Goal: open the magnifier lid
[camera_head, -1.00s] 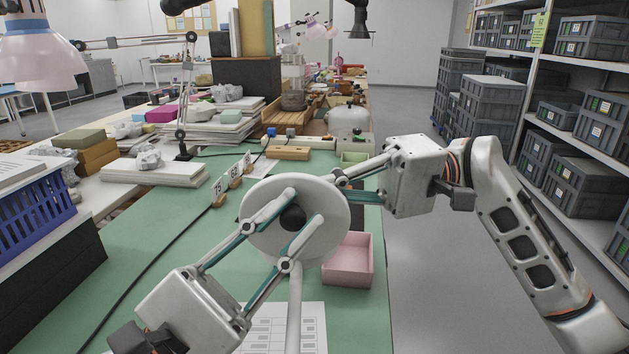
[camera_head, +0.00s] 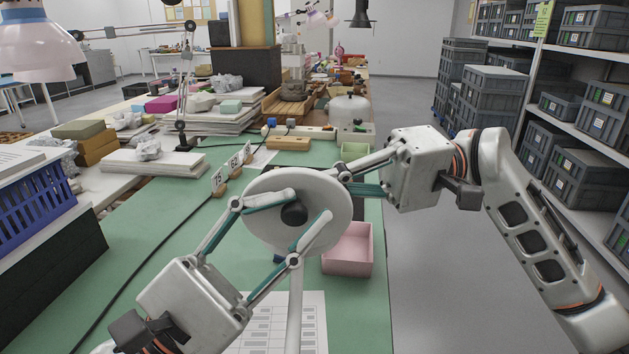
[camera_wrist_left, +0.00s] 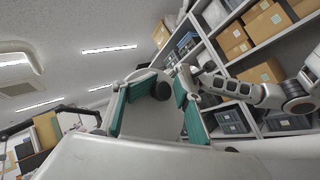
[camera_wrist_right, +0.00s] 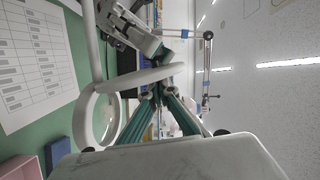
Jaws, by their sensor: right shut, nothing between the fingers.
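The magnifier's round white lid (camera_head: 262,232) faces the head camera, with a black knob (camera_head: 294,214) at its centre. In the right wrist view the lid (camera_wrist_right: 135,79) shows edge-on, at an angle to the pale lens ring (camera_wrist_right: 78,122). The white stalk (camera_head: 295,310) comes up in front. My left gripper (camera_head: 309,206) is open, with its fingers apart on either side of the knob. The left wrist view also shows them spread before the knob (camera_wrist_left: 160,90). My right gripper (camera_wrist_right: 157,95) is shut and empty close beside the lid; I cannot tell whether it touches.
A pink box (camera_head: 350,252) stands right of the lid on the green table top (camera_head: 160,275). A printed sheet (camera_head: 283,325) lies below the lid. Numbered cards (camera_head: 233,166) stand behind left. A blue crate (camera_head: 35,208) is at the left and shelves with grey bins (camera_head: 575,105) at the right.

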